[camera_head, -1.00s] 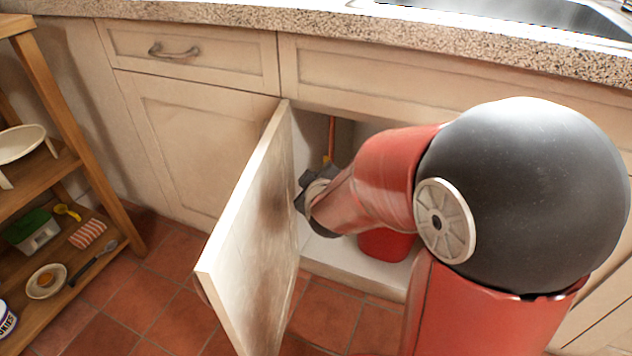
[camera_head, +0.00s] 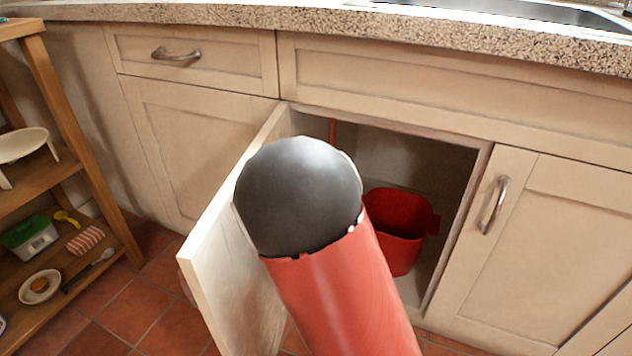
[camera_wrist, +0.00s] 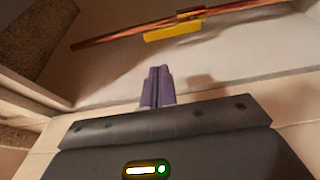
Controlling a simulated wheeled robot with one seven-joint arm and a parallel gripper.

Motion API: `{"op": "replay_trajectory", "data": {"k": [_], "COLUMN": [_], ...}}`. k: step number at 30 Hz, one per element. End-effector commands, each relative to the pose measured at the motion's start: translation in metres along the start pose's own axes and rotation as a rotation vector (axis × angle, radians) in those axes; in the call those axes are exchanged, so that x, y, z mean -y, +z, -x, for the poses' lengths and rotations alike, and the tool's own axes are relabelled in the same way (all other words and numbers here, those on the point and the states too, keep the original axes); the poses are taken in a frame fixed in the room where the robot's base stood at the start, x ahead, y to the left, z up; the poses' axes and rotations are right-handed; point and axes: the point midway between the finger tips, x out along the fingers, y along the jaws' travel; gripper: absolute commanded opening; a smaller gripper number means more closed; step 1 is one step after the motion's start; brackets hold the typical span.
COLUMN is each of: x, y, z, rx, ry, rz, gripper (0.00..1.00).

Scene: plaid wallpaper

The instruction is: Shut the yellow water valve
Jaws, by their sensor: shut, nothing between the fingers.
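The yellow valve handle (camera_wrist: 173,31) shows in the wrist view on a copper-coloured pipe (camera_wrist: 120,35). The handle lies roughly along the pipe. My gripper (camera_wrist: 158,72) is shut and empty, its two purple-grey fingers together. The fingertips point toward the pipe and appear apart from the handle, which is just beyond them in the picture. In the head view a short piece of the pipe (camera_head: 332,131) shows inside the open cabinet; the valve and my gripper are hidden behind my arm.
The open cabinet door (camera_head: 222,275) stands close to the left of my arm. A red bucket (camera_head: 399,232) sits inside the cabinet on the right. A wooden shelf (camera_head: 72,135) stands at the far left. Tiled floor (camera_head: 133,310) lies in front.

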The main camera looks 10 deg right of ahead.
Motion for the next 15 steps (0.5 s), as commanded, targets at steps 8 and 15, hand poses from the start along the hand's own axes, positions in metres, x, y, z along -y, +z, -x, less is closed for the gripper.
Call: {"op": "replay_trajectory", "data": {"k": [8,15], "x": [0.002,0.001], "y": [0.001,0.001], "z": [-0.042,-0.082], "rx": [0.003,0.001], "ry": [0.002,0.0], "rz": [-0.001,-0.001], "gripper": [0.0,0.0]}}
